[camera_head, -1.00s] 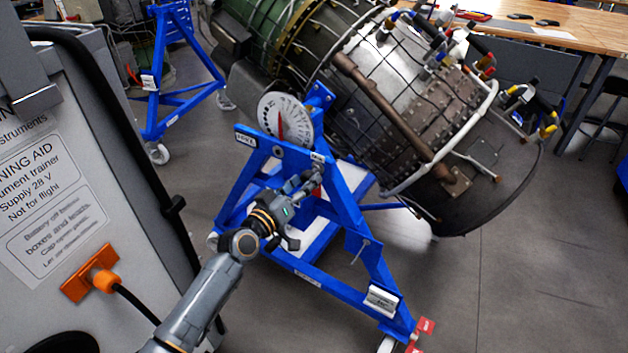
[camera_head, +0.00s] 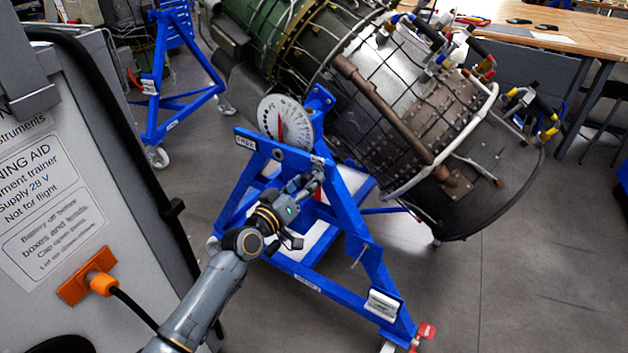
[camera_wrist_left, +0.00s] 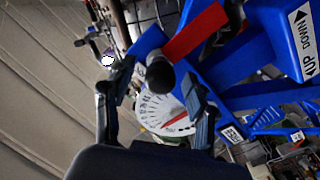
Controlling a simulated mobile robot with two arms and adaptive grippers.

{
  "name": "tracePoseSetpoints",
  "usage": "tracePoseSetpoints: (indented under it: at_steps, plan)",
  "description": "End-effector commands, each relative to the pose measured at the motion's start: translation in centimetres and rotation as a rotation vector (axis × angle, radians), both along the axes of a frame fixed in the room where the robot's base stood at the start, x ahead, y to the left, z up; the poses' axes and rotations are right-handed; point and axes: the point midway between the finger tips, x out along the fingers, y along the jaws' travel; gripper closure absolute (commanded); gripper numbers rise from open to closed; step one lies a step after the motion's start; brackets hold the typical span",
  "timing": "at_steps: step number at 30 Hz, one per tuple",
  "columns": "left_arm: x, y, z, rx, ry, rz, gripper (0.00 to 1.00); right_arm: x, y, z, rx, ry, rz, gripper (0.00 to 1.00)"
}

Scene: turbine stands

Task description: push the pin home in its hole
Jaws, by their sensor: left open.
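In the left wrist view the pin (camera_wrist_left: 160,76) shows as a dark, round knob seen nearly end-on in front of the blue stand. A red strip (camera_wrist_left: 196,31) lies beside it; I cannot tell whether it is tied to the pin. The fingers of my left gripper (camera_wrist_left: 156,86) stand apart, one on each side of the knob, with gaps visible. The hole and the pin's shaft are hidden. In the head view my left gripper (camera_head: 312,184) is at the upper part of the blue stand (camera_head: 346,212), below the dial, and the pin cannot be made out. My right gripper is not seen.
A white dial (camera_head: 284,122) with a red needle sits on top of the stand. The engine (camera_head: 410,110) fills the space behind. A grey trainer box (camera_head: 60,200) with an orange plug stands at the left. The floor at the right is clear.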

Motion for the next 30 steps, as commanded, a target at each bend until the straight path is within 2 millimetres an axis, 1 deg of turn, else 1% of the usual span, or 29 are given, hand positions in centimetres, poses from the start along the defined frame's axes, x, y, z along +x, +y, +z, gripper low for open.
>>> tracePoseSetpoints:
  at_steps: [2,3,5,6,10,11,20,30]
  plan:
    - [0.0,0.0,0.01,0.0,0.0,0.0,0.43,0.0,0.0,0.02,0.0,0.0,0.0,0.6]
    - [0.0,0.0,0.01,0.0,0.0,0.0,0.52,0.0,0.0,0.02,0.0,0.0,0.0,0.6]
    - [0.0,0.0,0.0,0.0,0.0,0.0,0.64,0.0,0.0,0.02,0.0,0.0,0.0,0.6]
    - [0.0,0.0,0.0,0.0,0.0,0.0,0.72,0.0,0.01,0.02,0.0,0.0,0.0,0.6]
    - [0.0,0.0,-0.01,0.0,0.0,0.0,0.98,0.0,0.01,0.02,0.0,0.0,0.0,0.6]
    - [0.0,0.0,-0.01,0.0,0.0,0.0,1.0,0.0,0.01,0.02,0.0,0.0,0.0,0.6]
    - [-0.09,0.06,0.04,-0.001,0.0,0.0,1.0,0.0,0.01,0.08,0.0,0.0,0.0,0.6]
    - [-0.77,0.49,0.02,-0.001,0.001,0.001,1.0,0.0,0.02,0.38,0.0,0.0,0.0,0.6]
